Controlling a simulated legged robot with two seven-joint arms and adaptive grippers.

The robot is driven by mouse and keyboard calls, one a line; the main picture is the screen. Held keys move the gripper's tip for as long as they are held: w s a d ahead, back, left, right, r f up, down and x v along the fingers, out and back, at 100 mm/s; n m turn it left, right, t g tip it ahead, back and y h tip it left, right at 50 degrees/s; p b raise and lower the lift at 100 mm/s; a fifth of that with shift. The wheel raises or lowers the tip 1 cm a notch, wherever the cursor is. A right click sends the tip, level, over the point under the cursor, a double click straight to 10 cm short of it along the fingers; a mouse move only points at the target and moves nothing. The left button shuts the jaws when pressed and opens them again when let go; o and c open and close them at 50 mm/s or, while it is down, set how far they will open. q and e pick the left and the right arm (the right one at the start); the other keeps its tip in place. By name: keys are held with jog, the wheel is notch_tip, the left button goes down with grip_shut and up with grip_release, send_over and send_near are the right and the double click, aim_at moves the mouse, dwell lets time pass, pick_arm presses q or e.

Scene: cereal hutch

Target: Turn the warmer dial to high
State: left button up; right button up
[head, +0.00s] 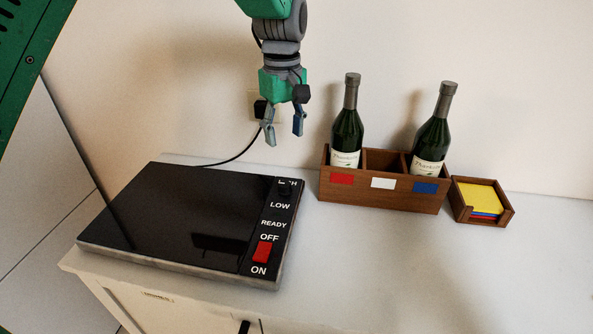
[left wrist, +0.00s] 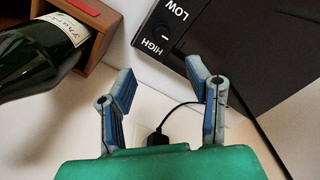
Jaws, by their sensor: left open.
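The warmer (head: 170,210) is a flat black plate on the counter at the left, with a label strip along its right side. Its dial (head: 285,189) is a small dark knob near the HIGH label, partly covering that word in the head view. In the left wrist view the dial (left wrist: 163,33) shows dark between HIGH and LOW, and its pointer setting is hard to read. My left gripper (head: 284,132) is open and empty, above and behind the dial. In the left wrist view its spread fingers (left wrist: 160,82) are apart from the warmer. My right gripper is not in view.
A red switch (head: 262,252) sits between OFF and ON. A wooden box (head: 385,197) with two bottles stands right of the warmer, beside a small tray (head: 483,213) of coloured squares. A black cord (head: 238,155) runs to the wall outlet. The front right counter is clear.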

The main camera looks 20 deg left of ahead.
aim_at(286, 183)
pick_arm(q)
notch_tip(286, 183, down, 14)
jog(key=shift+s+r+b, duration=0.1)
jog(key=shift+s+b, duration=0.05)
jog(key=shift+b, duration=0.8)
grip_shut()
